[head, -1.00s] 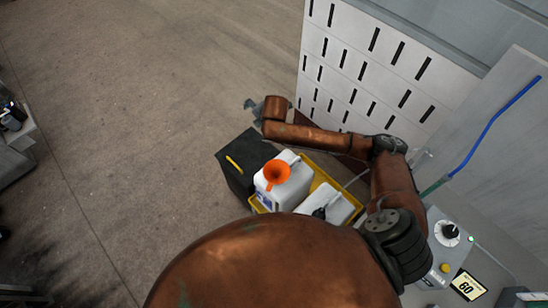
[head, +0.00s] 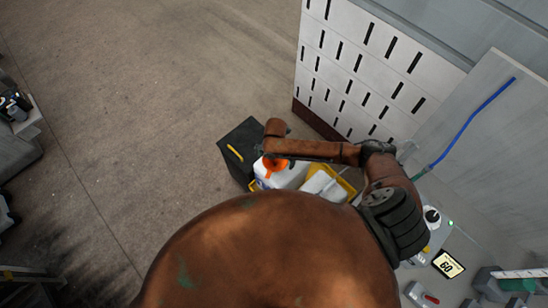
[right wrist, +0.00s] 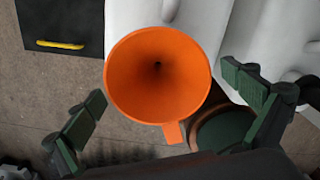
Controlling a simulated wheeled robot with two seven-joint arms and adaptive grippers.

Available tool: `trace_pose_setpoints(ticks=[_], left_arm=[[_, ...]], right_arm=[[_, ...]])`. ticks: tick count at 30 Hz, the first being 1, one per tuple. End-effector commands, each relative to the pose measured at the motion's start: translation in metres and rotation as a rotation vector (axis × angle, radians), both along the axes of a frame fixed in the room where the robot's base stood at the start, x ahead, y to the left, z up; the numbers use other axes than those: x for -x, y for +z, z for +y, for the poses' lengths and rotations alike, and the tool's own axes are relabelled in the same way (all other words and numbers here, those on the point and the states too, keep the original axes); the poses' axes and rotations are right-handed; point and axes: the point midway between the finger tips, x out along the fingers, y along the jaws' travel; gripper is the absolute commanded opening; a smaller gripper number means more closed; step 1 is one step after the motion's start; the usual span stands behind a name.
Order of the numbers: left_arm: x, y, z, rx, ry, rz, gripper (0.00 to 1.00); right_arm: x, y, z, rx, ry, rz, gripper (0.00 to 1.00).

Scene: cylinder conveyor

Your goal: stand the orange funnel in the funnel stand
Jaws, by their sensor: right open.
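The orange funnel (head: 274,169) sits over a white jug (head: 294,176), wide mouth up, partly covered by my right arm in the head view. In the right wrist view the funnel (right wrist: 157,75) shows its open cone, dark hole and a small tab on the rim. My right gripper (right wrist: 170,98) is open, one finger on each side of the funnel, with gaps between fingers and rim. The funnel's spout is hidden. I cannot make out the funnel stand. My left gripper is not in view.
A yellow tray (head: 345,188) holds the jug and another white container (head: 322,186). A black box (head: 236,145) with a yellow handle stands to their left. A slotted white panel (head: 360,75) rises behind. A grey control panel with a display (head: 448,264) is at lower right. Open floor lies left.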

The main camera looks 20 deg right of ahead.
Motion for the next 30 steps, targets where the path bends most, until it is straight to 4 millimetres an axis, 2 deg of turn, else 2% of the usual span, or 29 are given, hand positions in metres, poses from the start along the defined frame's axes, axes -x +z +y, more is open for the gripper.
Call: trace_pose_setpoints(ticks=[6, 14, 30], left_arm=[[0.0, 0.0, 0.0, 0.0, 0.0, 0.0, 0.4], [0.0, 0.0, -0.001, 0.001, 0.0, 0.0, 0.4], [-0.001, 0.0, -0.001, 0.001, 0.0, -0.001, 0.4]], right_arm=[[0.0, -0.016, 0.0, 0.001, 0.001, -0.001, 1.0], [0.0, -0.018, 0.0, 0.001, 0.001, -0.002, 1.0], [-0.001, -0.017, 0.0, 0.001, 0.001, -0.002, 0.64]])
